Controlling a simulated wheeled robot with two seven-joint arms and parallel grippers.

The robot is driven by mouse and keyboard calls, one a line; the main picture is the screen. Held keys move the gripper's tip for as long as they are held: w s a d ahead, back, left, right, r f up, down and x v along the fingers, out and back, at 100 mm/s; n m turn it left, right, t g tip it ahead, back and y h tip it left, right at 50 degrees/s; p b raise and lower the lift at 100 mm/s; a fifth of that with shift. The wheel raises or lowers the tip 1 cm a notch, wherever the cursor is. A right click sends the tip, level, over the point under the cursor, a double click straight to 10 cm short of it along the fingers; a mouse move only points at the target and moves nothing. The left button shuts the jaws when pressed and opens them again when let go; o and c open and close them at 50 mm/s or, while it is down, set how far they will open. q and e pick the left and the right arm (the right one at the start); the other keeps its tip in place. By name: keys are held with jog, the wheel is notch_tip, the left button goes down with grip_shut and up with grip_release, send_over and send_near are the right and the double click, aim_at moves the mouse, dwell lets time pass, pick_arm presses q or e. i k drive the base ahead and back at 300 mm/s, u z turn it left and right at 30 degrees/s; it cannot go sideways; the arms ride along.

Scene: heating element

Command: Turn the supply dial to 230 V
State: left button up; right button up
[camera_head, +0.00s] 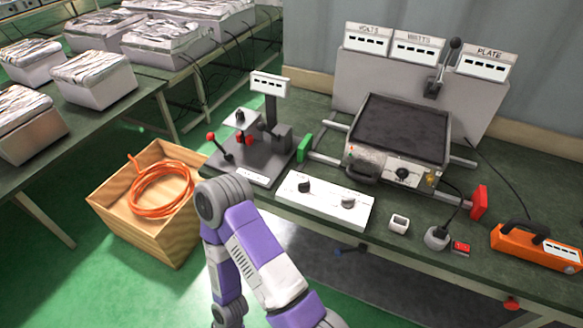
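One of my purple and white arms is bent in the lower middle, just left of the box. Neither of my grippers shows.
Behind the box is a dark hotplate (400,130) with its own front knob (402,173). A lever fixture (245,145) stands left. A wooden crate (150,222) with orange cable stands on the floor.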

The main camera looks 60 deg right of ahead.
aim_at(304, 188)
jog(key=z, duration=0.8)
jog(key=i, duration=0.85)
jog(key=z, duration=0.9)
